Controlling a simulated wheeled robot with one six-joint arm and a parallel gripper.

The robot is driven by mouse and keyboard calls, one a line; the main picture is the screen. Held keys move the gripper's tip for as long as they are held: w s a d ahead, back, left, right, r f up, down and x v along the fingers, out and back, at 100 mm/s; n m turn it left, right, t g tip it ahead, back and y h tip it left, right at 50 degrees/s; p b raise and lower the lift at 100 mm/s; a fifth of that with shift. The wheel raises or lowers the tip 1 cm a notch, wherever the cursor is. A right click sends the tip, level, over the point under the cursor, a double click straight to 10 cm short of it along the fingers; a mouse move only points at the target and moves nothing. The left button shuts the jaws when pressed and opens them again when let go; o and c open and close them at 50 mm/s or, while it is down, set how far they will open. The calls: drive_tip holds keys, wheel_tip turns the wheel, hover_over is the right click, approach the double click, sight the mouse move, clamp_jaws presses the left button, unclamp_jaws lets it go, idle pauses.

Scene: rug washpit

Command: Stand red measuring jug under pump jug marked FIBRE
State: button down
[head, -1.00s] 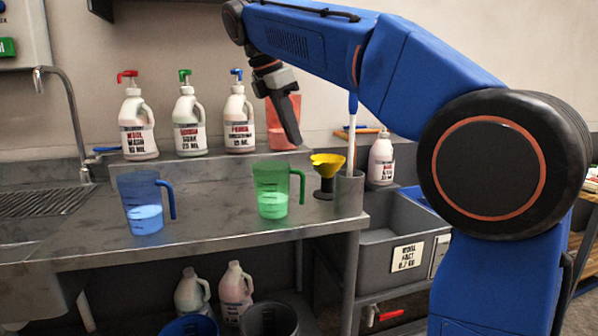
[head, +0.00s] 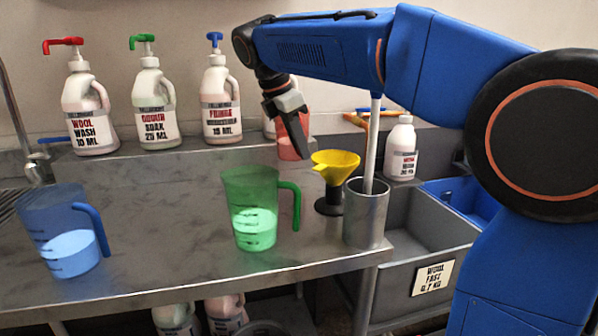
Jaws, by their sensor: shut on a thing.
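The red measuring jug (head: 291,150) is translucent, with red liquid low in it, at the right end of the back ledge. My gripper (head: 296,150) is shut on it and covers much of it. I cannot tell whether the jug touches the ledge. Three white pump jugs stand on the ledge: a red-topped one (head: 88,110) reading WOOL WASH, a green-topped one (head: 153,108) apparently reading ODOUR SOAK, and a blue-topped one (head: 220,105) apparently reading FRINGE. A pale shape (head: 268,126) beside the red jug is mostly hidden. I can read FIBRE nowhere.
A blue jug (head: 68,238) and a green jug (head: 250,205) with liquid stand on the steel bench (head: 165,262). A yellow funnel (head: 335,165) and a grey cylinder (head: 366,225) stand right of them. A white bottle (head: 401,150) is behind a grey bin (head: 425,245).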

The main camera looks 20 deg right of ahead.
drive_tip(key=shift+f, duration=3.2)
drive_tip(key=c, duration=1.8)
unclamp_jaws()
drive_tip(key=shift+f, duration=0.1)
drive_tip(key=shift+c, duration=0.2)
drive_tip(key=v, duration=1.2)
drive_tip(key=shift+s, duration=0.2)
